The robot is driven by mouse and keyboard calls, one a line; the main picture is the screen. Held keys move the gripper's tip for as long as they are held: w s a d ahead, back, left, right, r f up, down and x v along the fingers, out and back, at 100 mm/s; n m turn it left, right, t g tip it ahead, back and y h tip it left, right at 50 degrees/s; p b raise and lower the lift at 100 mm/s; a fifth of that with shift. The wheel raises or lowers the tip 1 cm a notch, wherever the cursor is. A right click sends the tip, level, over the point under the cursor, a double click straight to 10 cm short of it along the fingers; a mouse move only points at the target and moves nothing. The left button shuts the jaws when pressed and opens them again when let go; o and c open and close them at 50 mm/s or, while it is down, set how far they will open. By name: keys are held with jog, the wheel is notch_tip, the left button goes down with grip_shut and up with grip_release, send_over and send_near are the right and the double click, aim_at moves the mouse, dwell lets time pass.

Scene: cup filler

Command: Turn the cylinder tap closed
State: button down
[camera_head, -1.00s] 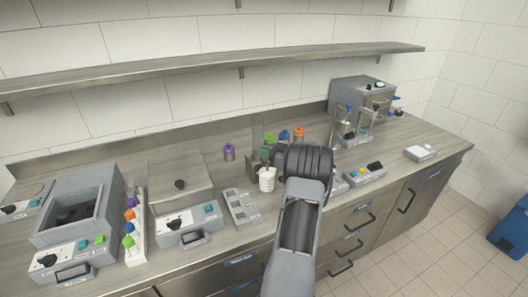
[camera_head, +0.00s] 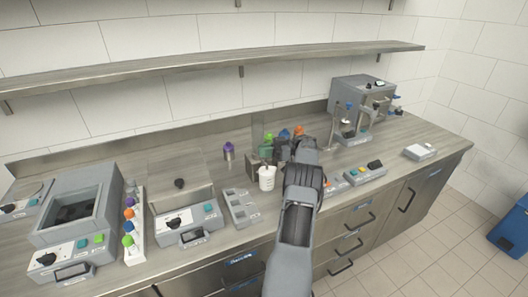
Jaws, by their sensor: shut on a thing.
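A clear upright cylinder (camera_head: 257,136) stands on a small grey block (camera_head: 254,164) at the back middle of the bench. A white cup (camera_head: 267,178) stands upright in front of the block. My gripper (camera_head: 284,151) is at the right of the block, low over the bench, with its jaws shut on what appears to be the cylinder tap. My own wrist and the small size hide the tap, so its turn angle cannot be told.
Green (camera_head: 266,145) and orange (camera_head: 299,131) capped bottles stand close behind my gripper. A purple-capped bottle (camera_head: 229,151) is to the left. A button box (camera_head: 365,174) and a grey machine (camera_head: 358,97) are to the right. A shelf (camera_head: 230,62) runs above.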

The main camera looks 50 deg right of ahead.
dwell(0.4)
jog(key=c, duration=1.2)
grip_release()
jog(key=shift+o, duration=0.2)
